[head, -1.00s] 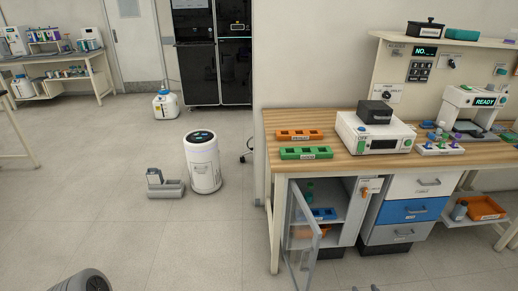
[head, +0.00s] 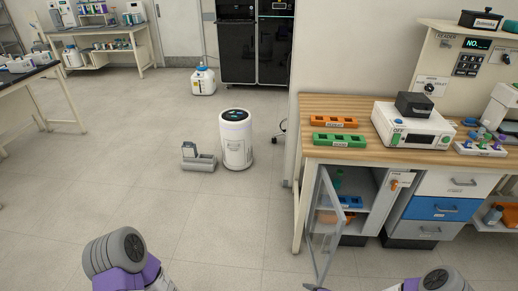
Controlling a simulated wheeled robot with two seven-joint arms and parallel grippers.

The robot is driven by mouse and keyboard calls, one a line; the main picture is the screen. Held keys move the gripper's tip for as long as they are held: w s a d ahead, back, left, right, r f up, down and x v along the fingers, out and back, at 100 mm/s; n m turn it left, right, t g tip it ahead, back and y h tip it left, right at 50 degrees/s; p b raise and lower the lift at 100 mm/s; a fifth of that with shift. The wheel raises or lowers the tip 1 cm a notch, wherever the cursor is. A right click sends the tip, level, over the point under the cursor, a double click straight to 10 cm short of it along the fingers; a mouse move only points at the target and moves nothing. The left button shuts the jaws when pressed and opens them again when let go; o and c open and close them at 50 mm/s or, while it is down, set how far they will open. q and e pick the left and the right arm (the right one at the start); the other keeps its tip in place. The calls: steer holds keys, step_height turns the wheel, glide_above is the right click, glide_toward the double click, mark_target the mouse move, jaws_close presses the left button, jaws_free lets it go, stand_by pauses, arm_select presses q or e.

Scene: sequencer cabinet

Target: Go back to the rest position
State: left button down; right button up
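Two purple and grey parts of my arms show at the bottom edge, one at lower left and one at lower right. The fingers of neither gripper can be made out. The wooden bench (head: 345,161) stands at the right, with a cabinet under it whose glass door (head: 324,225) hangs open. A green bottle and a blue rack (head: 350,201) are inside the cabinet.
A white cylindrical bin (head: 236,150) and a small grey cart (head: 198,162) stand on the floor in the middle. A white container (head: 203,82) stands farther back. Side tables are at the left. The floor in front is clear.

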steer(key=s+a+r+n+g+p, duration=0.1)
steer(key=s+a+r+n+g, duration=0.1)
steer(key=s+n, duration=0.5)
steer(key=s+a+r+n+g+p, duration=0.1)
steer(key=s+a+r+n+g, duration=0.2)
steer(key=s+a+n, duration=0.3)
steer(key=s+n+g, duration=0.1)
steer(key=s+n, duration=0.1)
steer(key=shift+s+a+g+h, duration=0.2)
steer(key=shift+s+g+h, duration=0.2)
steer(key=shift+c, duration=0.3)
